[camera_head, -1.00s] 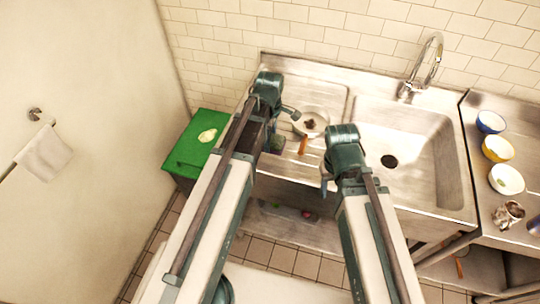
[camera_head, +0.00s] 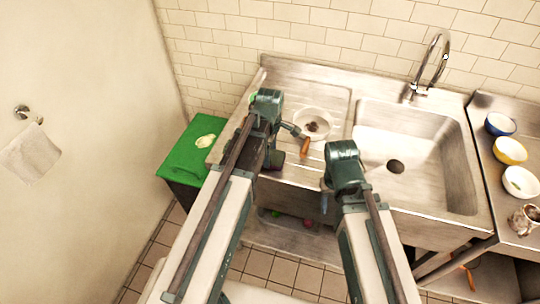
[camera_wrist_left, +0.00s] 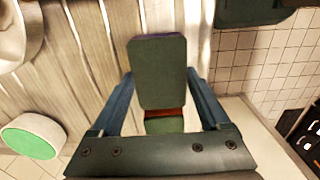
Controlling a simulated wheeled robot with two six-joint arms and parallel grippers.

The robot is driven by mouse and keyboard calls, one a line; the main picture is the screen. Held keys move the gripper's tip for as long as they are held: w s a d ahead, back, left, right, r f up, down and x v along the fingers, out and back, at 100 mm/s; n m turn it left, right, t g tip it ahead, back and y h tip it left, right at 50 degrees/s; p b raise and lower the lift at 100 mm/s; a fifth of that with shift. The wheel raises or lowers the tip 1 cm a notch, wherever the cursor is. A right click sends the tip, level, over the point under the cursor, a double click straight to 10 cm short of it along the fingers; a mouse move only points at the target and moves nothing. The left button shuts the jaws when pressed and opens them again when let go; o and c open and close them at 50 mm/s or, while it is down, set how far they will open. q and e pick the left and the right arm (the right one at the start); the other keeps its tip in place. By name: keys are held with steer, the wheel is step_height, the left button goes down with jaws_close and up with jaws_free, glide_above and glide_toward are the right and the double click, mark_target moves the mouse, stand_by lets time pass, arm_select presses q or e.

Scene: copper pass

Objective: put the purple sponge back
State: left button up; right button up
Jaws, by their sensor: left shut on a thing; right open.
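My left gripper (camera_wrist_left: 160,100) is shut on the purple sponge (camera_wrist_left: 160,72). In the left wrist view the sponge shows a dark green face with a thin purple edge at its top, standing between the two fingers. In the head view the sponge shows as a small purple patch (camera_head: 277,161) below my left wrist, by the front of the drainboard (camera_head: 335,100). I cannot tell whether it touches the metal. My right gripper (camera_head: 326,196) is open in front of the sink, and nothing shows in it.
A white pan (camera_head: 313,122) with a wooden handle stands on the drainboard, near my left wrist. A green-topped round thing (camera_wrist_left: 32,138) is partly hidden behind that arm. The sink basin (camera_head: 430,150) is right. Bowls (camera_head: 510,151) stand far right; a green-lidded bin (camera_head: 187,152) stands left.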

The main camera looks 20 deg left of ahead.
arm_select(q)
steer(key=shift+f, duration=0.1)
steer(key=o, duration=1)
steer(key=shift+o, duration=0.2)
step_height(320, 180, up, 12)
steer(key=p, duration=1.2)
steer(key=shift+r, duration=0.2)
